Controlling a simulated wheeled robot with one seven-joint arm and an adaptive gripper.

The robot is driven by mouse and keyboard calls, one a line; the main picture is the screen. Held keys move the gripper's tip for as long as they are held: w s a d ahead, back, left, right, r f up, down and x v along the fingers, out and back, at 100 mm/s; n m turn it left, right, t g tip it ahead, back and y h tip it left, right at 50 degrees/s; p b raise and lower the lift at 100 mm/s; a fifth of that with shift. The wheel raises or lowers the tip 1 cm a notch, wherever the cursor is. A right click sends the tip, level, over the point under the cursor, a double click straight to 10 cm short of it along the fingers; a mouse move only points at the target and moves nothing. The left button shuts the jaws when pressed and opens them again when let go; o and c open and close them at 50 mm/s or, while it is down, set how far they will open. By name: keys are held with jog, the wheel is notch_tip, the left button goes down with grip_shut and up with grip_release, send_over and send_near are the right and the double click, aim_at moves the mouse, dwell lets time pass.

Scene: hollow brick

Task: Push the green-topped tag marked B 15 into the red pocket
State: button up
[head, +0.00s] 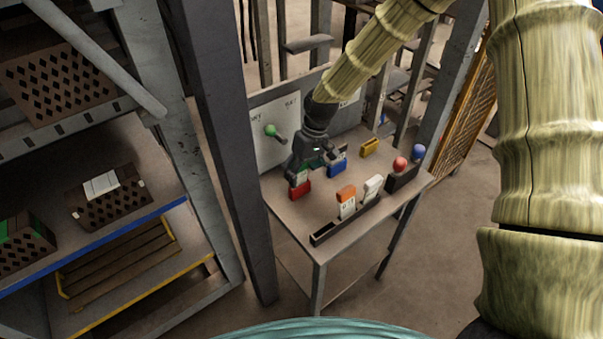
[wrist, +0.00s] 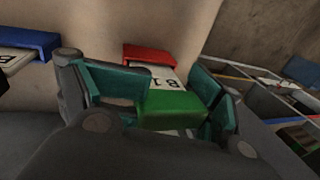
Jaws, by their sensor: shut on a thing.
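The green-topped tag (wrist: 172,110) is between the teal-padded fingers of my gripper (wrist: 175,90), which is shut on it. Its white face shows "B 1"; the rest of the mark is hidden. The tag's white end meets the red pocket (wrist: 150,54) in the wrist view; I cannot tell how deep it sits. In the head view the red pocket (head: 300,191) is on the table near its left edge, and my gripper (head: 306,168) is right above it. The tag is mostly hidden there.
A blue pocket (head: 337,170) holding a white tag stands just right of my gripper. A yellow pocket (head: 370,147) is farther back. A dark rack (head: 345,222) with orange-topped and white-topped tags is at the front. Red and blue balls stand right. A green knob (head: 270,130) is left.

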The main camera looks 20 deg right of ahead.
jog(key=shift+f+b, duration=0.3)
jog(key=shift+f, duration=0.45)
dwell(0.3)
jog(key=o, duration=1.9)
jog(key=v, duration=1.2)
jog(key=shift+d, duration=0.1)
